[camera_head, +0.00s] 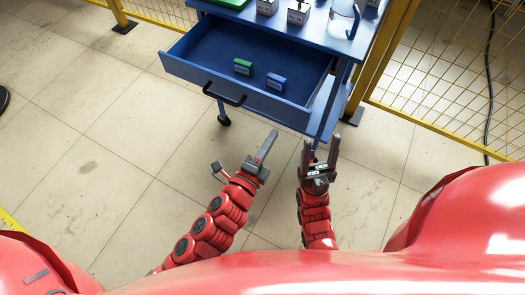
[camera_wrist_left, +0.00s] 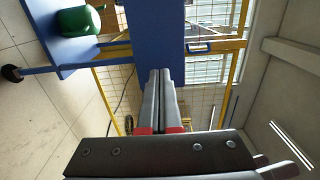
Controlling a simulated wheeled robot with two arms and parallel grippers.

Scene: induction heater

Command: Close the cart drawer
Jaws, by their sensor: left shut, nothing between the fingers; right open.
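The blue cart drawer (camera_head: 188,76) stands pulled out toward me in the head view, with a black handle (camera_head: 225,97) on its front. A green box (camera_head: 243,66) and a blue box (camera_head: 276,81) lie inside it. My left gripper (camera_head: 271,137) is shut and empty, in front of the drawer's right half and right of the handle; I cannot tell its exact gap to the drawer. In the left wrist view its closed fingers (camera_wrist_left: 160,80) point at a blue panel (camera_wrist_left: 157,35). My right gripper (camera_head: 320,146) is open and empty, near the cart's right front leg.
The cart top (camera_head: 328,37) holds several small items and a clear container (camera_head: 343,20). Yellow mesh fencing (camera_head: 450,80) stands to the right and behind. Tiled floor (camera_head: 100,130) is clear to the left. A green can-like object (camera_wrist_left: 75,20) shows in the left wrist view.

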